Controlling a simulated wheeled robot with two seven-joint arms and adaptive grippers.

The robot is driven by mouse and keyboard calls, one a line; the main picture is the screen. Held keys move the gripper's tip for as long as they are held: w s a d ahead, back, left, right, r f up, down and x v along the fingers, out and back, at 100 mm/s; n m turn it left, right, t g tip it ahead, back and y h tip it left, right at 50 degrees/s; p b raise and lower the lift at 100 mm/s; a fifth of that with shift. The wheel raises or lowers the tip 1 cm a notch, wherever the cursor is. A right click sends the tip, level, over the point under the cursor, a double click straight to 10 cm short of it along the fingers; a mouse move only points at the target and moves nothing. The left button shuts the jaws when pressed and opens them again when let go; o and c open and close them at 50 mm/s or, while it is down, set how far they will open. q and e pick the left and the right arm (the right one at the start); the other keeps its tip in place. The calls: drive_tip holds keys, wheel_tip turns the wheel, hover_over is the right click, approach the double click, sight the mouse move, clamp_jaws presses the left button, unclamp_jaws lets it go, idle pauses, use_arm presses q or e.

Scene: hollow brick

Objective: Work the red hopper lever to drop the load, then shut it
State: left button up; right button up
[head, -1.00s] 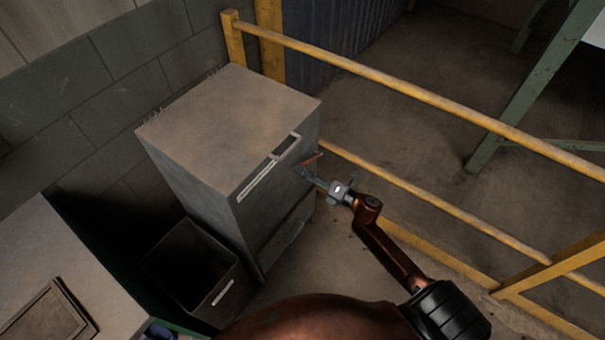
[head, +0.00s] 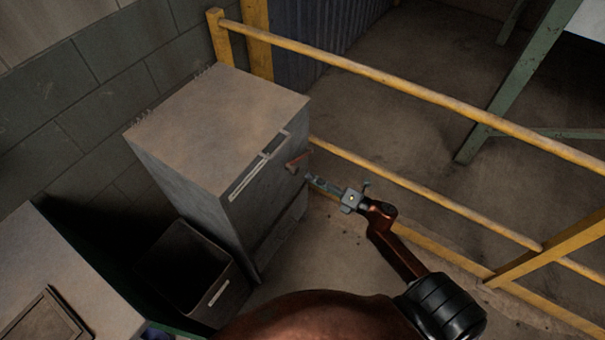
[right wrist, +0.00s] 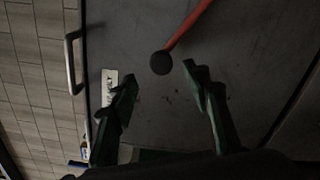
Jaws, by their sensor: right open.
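The grey hopper cabinet (head: 215,125) stands against the block wall in the head view. Its red lever (head: 298,161) sticks out of the front face near the top right, pointing up and to the right. My right gripper (head: 317,183) is open and empty just to the right of the lever, apart from it. In the right wrist view the lever's red rod (right wrist: 190,27) ends in a black knob (right wrist: 161,63), which sits just beyond and between the open fingertips (right wrist: 160,82). The cabinet's lower front is dark, and I cannot tell the flap's position. My left gripper is out of view.
An open dark bin (head: 218,290) stands at the cabinet's left foot. A worktop (head: 75,260) is at the lower left. A yellow railing (head: 400,88) runs behind and to the right of my right arm. Bare floor lies between cabinet and railing.

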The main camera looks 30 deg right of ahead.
drive_tip(key=v, duration=0.3)
drive_tip(key=shift+s+d, duration=0.15)
drive_tip(key=shift+s, duration=0.15)
